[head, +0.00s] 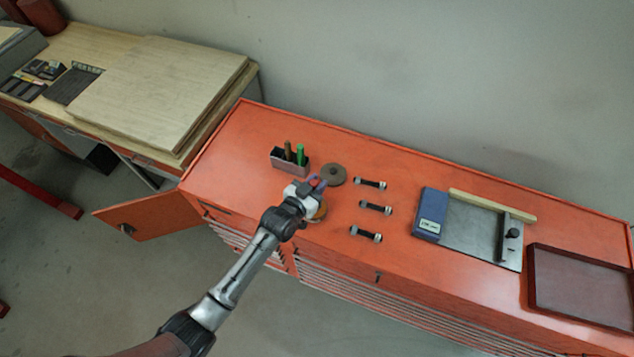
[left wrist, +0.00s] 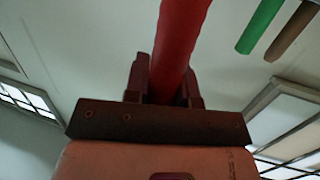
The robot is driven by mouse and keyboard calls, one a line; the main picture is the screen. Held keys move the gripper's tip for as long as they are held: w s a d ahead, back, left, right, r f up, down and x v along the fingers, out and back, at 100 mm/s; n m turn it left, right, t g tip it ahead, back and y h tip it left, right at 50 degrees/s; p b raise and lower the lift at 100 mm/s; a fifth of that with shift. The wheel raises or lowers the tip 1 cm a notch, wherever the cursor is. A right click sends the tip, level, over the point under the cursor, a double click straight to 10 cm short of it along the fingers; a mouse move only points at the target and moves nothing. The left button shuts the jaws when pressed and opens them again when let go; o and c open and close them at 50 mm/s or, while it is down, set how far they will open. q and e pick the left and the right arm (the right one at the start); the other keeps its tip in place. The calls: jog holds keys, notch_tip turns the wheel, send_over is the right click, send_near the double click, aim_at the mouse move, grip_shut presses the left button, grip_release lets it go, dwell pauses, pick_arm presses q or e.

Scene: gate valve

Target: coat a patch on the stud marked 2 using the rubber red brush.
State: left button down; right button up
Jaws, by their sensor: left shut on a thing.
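My left gripper (head: 314,184) is over the left part of the orange cabinet top, shut on the red brush. The brush's red handle (left wrist: 180,40) runs up between the two fingers in the left wrist view; its bristles are hidden. Three dark studs with pale ends lie right of the gripper: an upper one (head: 370,183), a middle one (head: 376,207) and a lower one (head: 366,235). Their marks are too small to read. A round amber-coloured container (head: 319,214) is partly hidden under the gripper. My right gripper is not in view.
A holder (head: 291,169) with a green brush (head: 300,154) and a brown brush (head: 288,150) stands behind the gripper. A grey-brown disc (head: 334,175) lies beside it. Right are a blue box (head: 430,214), a metal plate (head: 470,232) and a dark tray (head: 582,284).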

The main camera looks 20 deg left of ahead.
pick_arm(q)
jog(key=shift+f, duration=0.35)
jog(key=shift+f, duration=0.1)
dwell(1.2)
notch_tip(320, 180, up, 7)
jog(key=p, duration=0.6)
jog(key=shift+p, duration=0.3)
dwell(0.8)
